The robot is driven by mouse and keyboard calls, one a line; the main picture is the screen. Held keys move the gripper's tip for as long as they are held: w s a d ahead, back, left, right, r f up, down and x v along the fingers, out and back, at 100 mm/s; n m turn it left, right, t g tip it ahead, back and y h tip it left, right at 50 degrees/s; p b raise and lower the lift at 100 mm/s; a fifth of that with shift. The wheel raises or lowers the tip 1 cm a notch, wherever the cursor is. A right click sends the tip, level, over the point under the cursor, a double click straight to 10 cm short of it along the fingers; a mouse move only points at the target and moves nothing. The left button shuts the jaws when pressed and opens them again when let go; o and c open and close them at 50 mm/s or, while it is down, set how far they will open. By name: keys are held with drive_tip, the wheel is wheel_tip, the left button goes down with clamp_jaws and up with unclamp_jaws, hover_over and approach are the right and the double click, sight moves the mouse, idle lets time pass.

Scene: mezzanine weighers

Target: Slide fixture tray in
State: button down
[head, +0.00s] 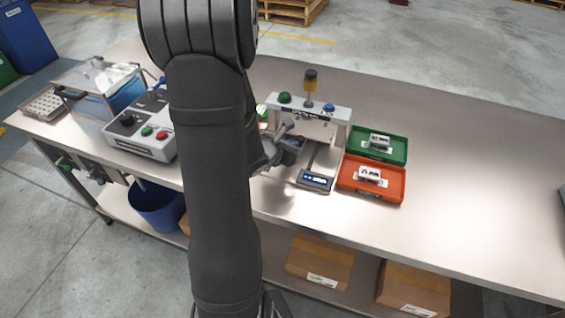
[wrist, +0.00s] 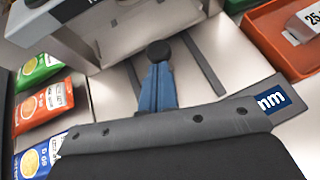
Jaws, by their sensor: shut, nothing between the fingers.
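My gripper (head: 292,143) is low in front of the press station (head: 323,122). Its blue fingers (wrist: 157,72) are shut and empty in the wrist view. A round black knob (wrist: 159,52) is right at the fingertips; I cannot tell whether they touch it. Two dark rails (wrist: 204,65) run along the bench there, one on each side of the knob. A pale metal block (wrist: 130,12) shows beyond, under the station. I cannot clearly make out the fixture tray; my arm and gripper body hide part of this area.
A small blue display (head: 316,180) stands at the front right of the rails. An orange tray (head: 379,191) and a green tray (head: 397,148) lie close to the right. Colored packets (wrist: 42,105) lie left. The bench's far right is mostly clear.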

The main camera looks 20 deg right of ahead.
drive_tip(key=shift+w+d+r, duration=0.15)
drive_tip(key=shift+w+d, duration=0.05)
drive_tip(key=shift+d, duration=0.05)
drive_tip(key=shift+s+a, duration=0.2)
drive_tip(key=shift+a, duration=0.25)
drive_tip(key=s+a, duration=0.2)
drive_tip(key=a, duration=0.1)
drive_tip(key=shift+a, duration=0.1)
drive_tip(key=v, duration=0.9)
drive_tip(key=shift+s+a, duration=0.25)
drive_tip(key=shift+a, duration=0.05)
drive_tip(key=x, duration=0.8)
drive_tip(key=r+x, duration=0.1)
drive_tip(key=x, duration=0.3)
drive_tip(key=shift+w+d+r, duration=0.1)
drive_tip(key=shift+w+d, duration=0.05)
drive_tip(key=shift+d, duration=0.05)
drive_tip(key=shift+w+d, duration=0.45)
drive_tip(key=shift+d, duration=0.2)
